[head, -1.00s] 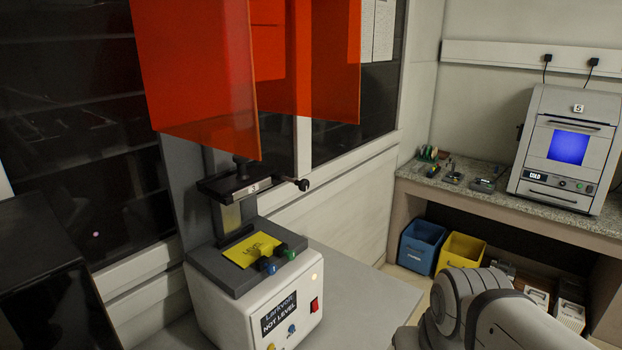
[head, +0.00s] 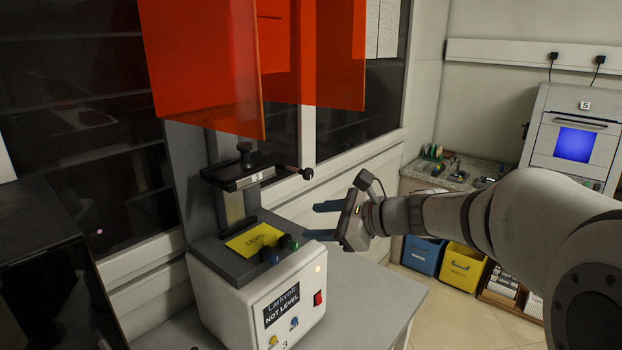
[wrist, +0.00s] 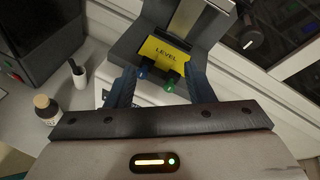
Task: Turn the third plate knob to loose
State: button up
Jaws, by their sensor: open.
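The machine (head: 230,295) carries a "NOT LEVEL" sign and the number 3. A black plate (head: 215,175), also marked 3, is held above its bed. My gripper (head: 312,221) is open and empty, right of the bed and below the ball-ended knob. The wrist view shows the blue knob (wrist: 141,73) and green knob (wrist: 169,86) beyond the fingers.
Orange shields (head: 205,70) hang above and behind the plate. A dark box (head: 50,270) stands at left. A bench (head: 470,170) with small items and a lit machine (head: 565,150) is at right, above blue (head: 423,255) and yellow bins (head: 462,268).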

aim_at(311, 175)
jog(key=w+r+m+t, duration=0.1)
jog(key=w+m, duration=0.1)
jog(key=w, duration=0.1)
jog(key=w+d+r+m+t+y, duration=0.1)
jog(key=w+m, duration=0.1)
jog(key=w, duration=0.1)
jog(key=w+r+m+t, duration=0.1)
jog(key=w+m+t, duration=0.1)
jog(key=w+m, duration=0.1)
jog(key=shift+d+r+y+b, duration=0.2)
jog(key=shift+r+y+b, duration=0.1)
jog(key=shift+y, duration=0.1)
jog(key=shift+w+r, duration=0.15)
jog(key=shift+w, duration=0.2)
jog(key=p+x, duration=0.1)
jog(key=x, duration=0.6)
jog(key=shift+w+a+r+p, duration=0.15)
jog(key=shift+w+a+p, duration=0.05)
jog(key=shift+p, duration=0.2)
jog(key=shift+c, duration=0.5)
jog(key=c, duration=0.9)
